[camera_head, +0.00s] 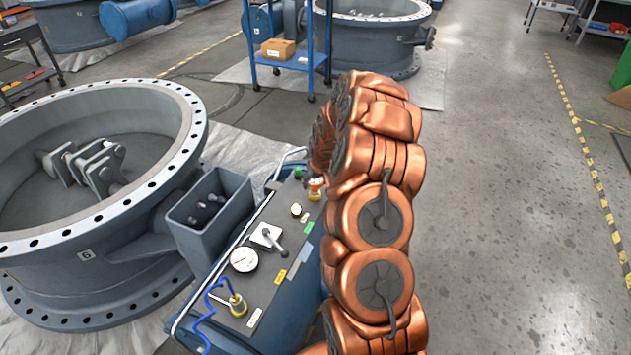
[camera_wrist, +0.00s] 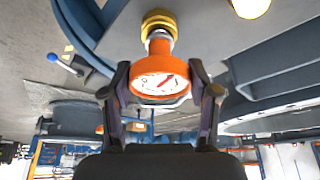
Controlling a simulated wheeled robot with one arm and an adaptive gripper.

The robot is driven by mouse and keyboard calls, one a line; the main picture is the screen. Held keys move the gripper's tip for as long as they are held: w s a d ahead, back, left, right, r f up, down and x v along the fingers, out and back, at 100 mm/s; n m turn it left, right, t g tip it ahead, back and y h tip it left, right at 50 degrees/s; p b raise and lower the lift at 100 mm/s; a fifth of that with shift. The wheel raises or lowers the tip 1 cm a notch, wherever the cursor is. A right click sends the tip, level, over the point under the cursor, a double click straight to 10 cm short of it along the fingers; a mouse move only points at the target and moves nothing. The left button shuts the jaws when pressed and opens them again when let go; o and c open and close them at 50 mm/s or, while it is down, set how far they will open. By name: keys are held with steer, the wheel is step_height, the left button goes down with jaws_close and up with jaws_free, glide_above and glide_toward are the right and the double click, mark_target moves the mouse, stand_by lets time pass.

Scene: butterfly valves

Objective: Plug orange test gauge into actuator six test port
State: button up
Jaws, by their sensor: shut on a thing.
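The orange test gauge (camera_wrist: 158,80) has a white dial and a red needle, and it sits between the two fingers of my gripper (camera_wrist: 163,100), which is shut on it. Its metal stem points at a yellow fitting (camera_wrist: 158,22) on the grey panel and appears to meet it; I cannot tell how deep it is in. In the head view the orange gauge (camera_head: 316,184) shows small at the panel's far end, just above a yellow port (camera_head: 315,197). My copper-coloured arm hides most of the gripper there. The grey control panel (camera_head: 270,285) belongs to the actuator beside the valve marked 6 (camera_head: 85,254).
The panel carries a white dial gauge (camera_head: 244,259), a lever on a white plate (camera_head: 267,237), and a yellow fitting (camera_head: 237,303) with a blue hose (camera_head: 208,312). A metal rail edges the panel. A blue cart (camera_head: 290,58) stands behind. The floor at right is clear.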

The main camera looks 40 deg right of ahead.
steer(key=shift+f, duration=0.4)
stand_by(0.6)
steer(key=o, duration=1.1)
steer(key=shift+o, duration=0.4)
steer(key=shift+o, duration=0.9)
steer(key=shift+r, duration=0.1)
steer(key=shift+r, duration=3.65)
